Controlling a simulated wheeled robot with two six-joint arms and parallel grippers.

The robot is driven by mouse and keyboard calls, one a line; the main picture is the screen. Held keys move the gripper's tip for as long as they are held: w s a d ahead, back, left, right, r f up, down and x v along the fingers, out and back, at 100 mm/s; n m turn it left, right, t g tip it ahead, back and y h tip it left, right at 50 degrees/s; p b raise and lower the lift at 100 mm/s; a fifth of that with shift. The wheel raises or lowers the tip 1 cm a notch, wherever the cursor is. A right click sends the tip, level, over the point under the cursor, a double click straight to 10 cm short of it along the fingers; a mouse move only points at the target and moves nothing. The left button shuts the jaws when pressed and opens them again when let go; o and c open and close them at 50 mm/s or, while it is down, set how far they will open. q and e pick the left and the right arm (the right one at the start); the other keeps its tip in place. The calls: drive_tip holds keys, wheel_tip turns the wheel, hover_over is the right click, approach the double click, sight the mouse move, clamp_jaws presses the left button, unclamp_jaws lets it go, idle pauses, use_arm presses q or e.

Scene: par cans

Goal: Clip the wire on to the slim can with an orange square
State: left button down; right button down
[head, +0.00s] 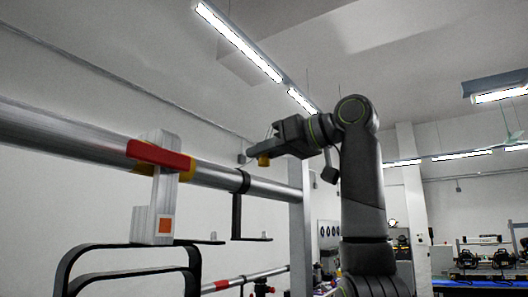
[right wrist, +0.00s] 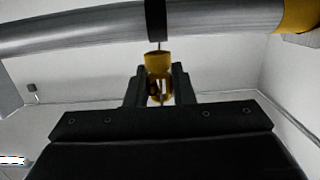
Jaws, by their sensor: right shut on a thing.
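An orange square (head: 165,225) sits on an upright silver clamp (head: 156,200) with a red bar, hung on a thick metal pipe (head: 80,137). A black yoke (head: 75,258) shows below it; any can body is cut off or hidden. My right gripper (head: 264,154) is beside the pipe, right of the orange square, shut on a yellow clip (head: 264,161). In the right wrist view the yellow clip (right wrist: 158,65) sits between the fingers, with a thin wire (right wrist: 159,46) rising from it towards the pipe. My left gripper is out of view.
A black hanging bracket (head: 237,215) with a band round the pipe hangs right of the orange square. A lower rail (head: 245,279) with red parts runs below. Lamps and a blue table (head: 490,284) stand far right. Open air lies above the pipe.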

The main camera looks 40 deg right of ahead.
drive_tip(key=shift+f+b, duration=4.75)
drive_tip(key=shift+f, duration=0.65)
drive_tip(key=shift+s+a+f+b, duration=0.1)
drive_tip(key=shift+s+a+b, duration=0.6)
drive_tip(key=shift+a, duration=1.4)
drive_tip(key=shift+s+a+f+b, duration=0.1)
drive_tip(key=shift+s+a+b, duration=0.2)
drive_tip(key=shift+s+a, duration=1.25)
drive_tip(key=shift+s+a+f+b, duration=0.1)
drive_tip(key=shift+s+a+b, duration=0.3)
drive_tip(key=shift+a, duration=2.2)
drive_tip(key=shift+w, duration=0.1)
drive_tip(key=shift+f, duration=0.1)
